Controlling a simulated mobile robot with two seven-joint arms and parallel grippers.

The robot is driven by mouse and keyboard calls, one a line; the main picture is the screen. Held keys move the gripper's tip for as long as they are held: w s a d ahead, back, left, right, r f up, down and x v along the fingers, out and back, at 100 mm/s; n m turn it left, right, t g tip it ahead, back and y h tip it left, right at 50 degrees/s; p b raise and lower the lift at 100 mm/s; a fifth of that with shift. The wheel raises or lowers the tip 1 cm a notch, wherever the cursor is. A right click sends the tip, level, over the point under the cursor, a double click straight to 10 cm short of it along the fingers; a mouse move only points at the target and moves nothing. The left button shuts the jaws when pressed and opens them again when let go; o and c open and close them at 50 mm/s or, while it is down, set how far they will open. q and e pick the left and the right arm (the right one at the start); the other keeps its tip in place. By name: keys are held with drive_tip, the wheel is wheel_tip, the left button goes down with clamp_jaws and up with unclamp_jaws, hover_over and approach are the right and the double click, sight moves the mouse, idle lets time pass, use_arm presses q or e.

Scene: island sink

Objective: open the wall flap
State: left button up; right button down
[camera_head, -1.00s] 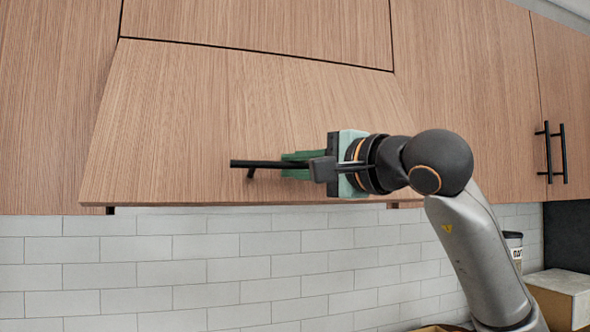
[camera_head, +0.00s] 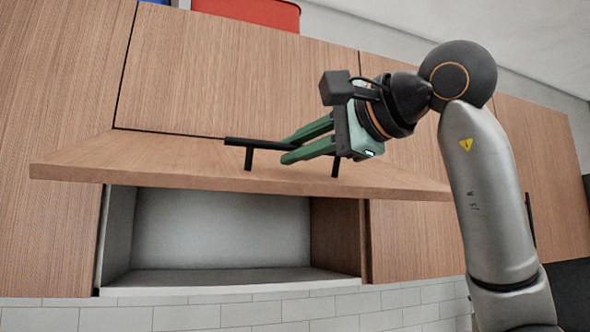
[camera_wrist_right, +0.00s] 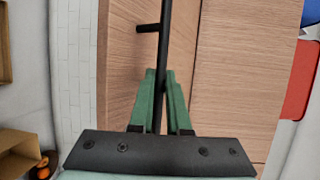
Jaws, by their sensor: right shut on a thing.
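The wooden wall flap (camera_head: 190,168) is hinged at its top and swung up to nearly level. The cabinet space below it (camera_head: 220,230) shows grey and empty. A black bar handle (camera_head: 255,144) stands on the flap's outer face, now facing up. My right gripper (camera_head: 285,150) has its green fingers at the right part of this handle. In the right wrist view the black bar (camera_wrist_right: 163,60) runs between the two green fingers (camera_wrist_right: 160,100), which are shut on it. My left gripper is not in view.
Closed wooden cabinet doors (camera_head: 250,75) surround the flap above and at both sides. A red box (camera_head: 250,12) sits on top of the cabinets. White wall tiles (camera_head: 200,316) run below. In the wrist view, open boxes (camera_wrist_right: 20,150) show at the left.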

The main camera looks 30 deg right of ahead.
drive_tip(key=shift+s+r+m+g, duration=0.2)
drive_tip(key=shift+r+g, duration=0.1)
drive_tip(key=shift+r, duration=0.55)
drive_tip(key=shift+s+r+m+g, duration=0.1)
drive_tip(key=shift+s+r+g, duration=0.15)
drive_tip(key=shift+r, duration=0.55)
drive_tip(key=shift+w, duration=0.1)
drive_tip(key=c, duration=1.2)
unclamp_jaws()
drive_tip(key=shift+w, duration=0.1)
drive_tip(key=shift+o, duration=0.2)
drive_tip(key=v, duration=1.2)
drive_tip(key=shift+s, duration=0.3)
drive_tip(key=shift+d+r, duration=0.1)
